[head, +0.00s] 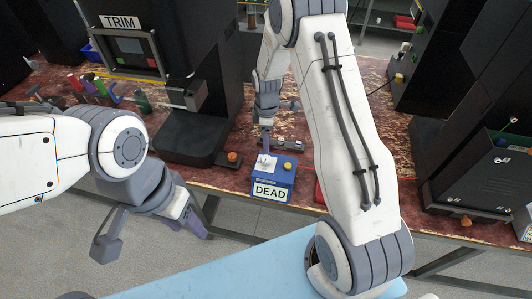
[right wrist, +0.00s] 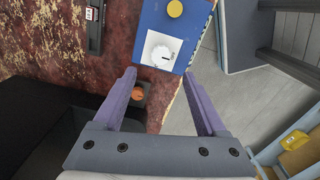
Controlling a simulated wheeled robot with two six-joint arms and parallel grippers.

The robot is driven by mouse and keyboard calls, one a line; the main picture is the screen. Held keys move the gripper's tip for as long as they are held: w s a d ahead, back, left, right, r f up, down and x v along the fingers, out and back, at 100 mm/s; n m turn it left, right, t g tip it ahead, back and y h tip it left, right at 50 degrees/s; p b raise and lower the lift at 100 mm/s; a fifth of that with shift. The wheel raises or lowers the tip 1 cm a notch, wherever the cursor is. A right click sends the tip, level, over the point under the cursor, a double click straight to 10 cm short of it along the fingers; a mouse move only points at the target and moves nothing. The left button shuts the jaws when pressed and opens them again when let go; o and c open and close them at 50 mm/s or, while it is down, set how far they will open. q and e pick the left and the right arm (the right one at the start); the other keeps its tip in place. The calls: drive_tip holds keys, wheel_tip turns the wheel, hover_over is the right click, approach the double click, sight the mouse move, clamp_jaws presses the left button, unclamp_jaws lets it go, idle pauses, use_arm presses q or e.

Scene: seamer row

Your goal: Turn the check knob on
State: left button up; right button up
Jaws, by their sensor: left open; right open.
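A blue box (head: 285,180) with a "DEAD" label on its front stands at the bench's front edge. On its top are a white knob (head: 265,163) and a yellow button (head: 288,166). In the right wrist view the knob (right wrist: 160,52) is a round white dial with a dark mark pointing to the lower right. My right gripper (head: 266,146) points down at the knob. Its open fingers (right wrist: 159,74) reach toward the knob, with nothing between them; contact cannot be told. My left gripper (head: 150,235) is open and empty, in front of the bench at left.
A small box with an orange button (head: 232,157) stands left of the blue box. A black machine marked "TRIM" (head: 120,22) stands behind it, with coloured-handled tools (head: 95,88) to its left. Another black machine (head: 470,150) is at right. My right arm hides part of the bench.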

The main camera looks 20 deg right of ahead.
sight(266, 158)
wheel_tip(266, 158, down, 9)
drive_tip(key=shift+r+p, duration=0.1)
drive_tip(key=shift+p, duration=0.9)
clamp_jaws()
